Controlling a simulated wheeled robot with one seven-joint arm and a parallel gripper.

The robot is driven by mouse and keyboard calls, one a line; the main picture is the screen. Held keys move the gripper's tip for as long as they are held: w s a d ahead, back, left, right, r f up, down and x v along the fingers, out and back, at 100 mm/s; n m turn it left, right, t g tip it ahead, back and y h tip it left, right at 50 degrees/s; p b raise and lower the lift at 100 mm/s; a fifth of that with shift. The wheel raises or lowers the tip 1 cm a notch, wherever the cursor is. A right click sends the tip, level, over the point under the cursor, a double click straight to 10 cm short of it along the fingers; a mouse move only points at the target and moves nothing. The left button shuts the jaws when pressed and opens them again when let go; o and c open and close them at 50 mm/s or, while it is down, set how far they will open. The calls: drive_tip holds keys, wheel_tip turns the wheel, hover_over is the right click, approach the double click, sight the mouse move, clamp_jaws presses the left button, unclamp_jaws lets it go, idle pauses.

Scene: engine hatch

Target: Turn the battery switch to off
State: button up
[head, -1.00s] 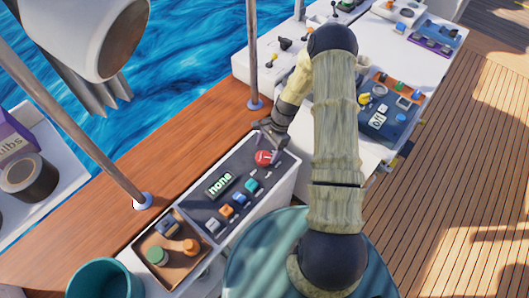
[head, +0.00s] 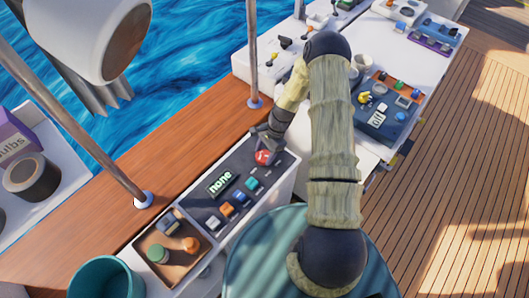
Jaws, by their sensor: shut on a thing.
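The battery switch appears to be the round red knob (head: 263,157) at the far right end of the dark panel (head: 207,180) in the head view. My gripper (head: 264,149) reaches down to it from behind and is shut on it. The fingers cover part of the knob, and its exact turn angle is too small to read.
Several small coloured switches, including an orange one (head: 227,209), line the panel's front side. A brown tray (head: 150,239) with loose parts lies at its left end. A metal post (head: 252,60) stands behind my gripper. A second control panel (head: 383,115) is at right.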

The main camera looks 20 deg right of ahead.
drive_tip(key=shift+w+n, duration=0.1)
drive_tip(key=shift+n, duration=0.3)
drive_tip(key=n+g+b, duration=0.1)
drive_tip(key=n, duration=0.1)
drive_tip(key=n+h+b, duration=0.1)
drive_tip(key=n+b, duration=0.1)
drive_tip(key=n, duration=0.1)
drive_tip(key=shift+w+a+f+g, duration=0.1)
drive_tip(key=shift+w+g, duration=0.05)
drive_tip(key=shift+g, duration=0.25)
drive_tip(key=n+h+b, duration=0.1)
drive_tip(key=n, duration=0.2)
drive_tip(key=n+g+h+b, duration=0.1)
drive_tip(key=n, duration=0.2)
drive_tip(key=shift+w+a+h, duration=0.1)
drive_tip(key=shift+h, duration=0.2)
drive_tip(key=o, duration=1)
drive_tip(key=shift+c, duration=0.2)
drive_tip(key=b+v, duration=0.2)
drive_tip(key=v, duration=1.5)
drive_tip(key=shift+w+r, duration=0.15)
drive_tip(key=shift+r, duration=0.1)
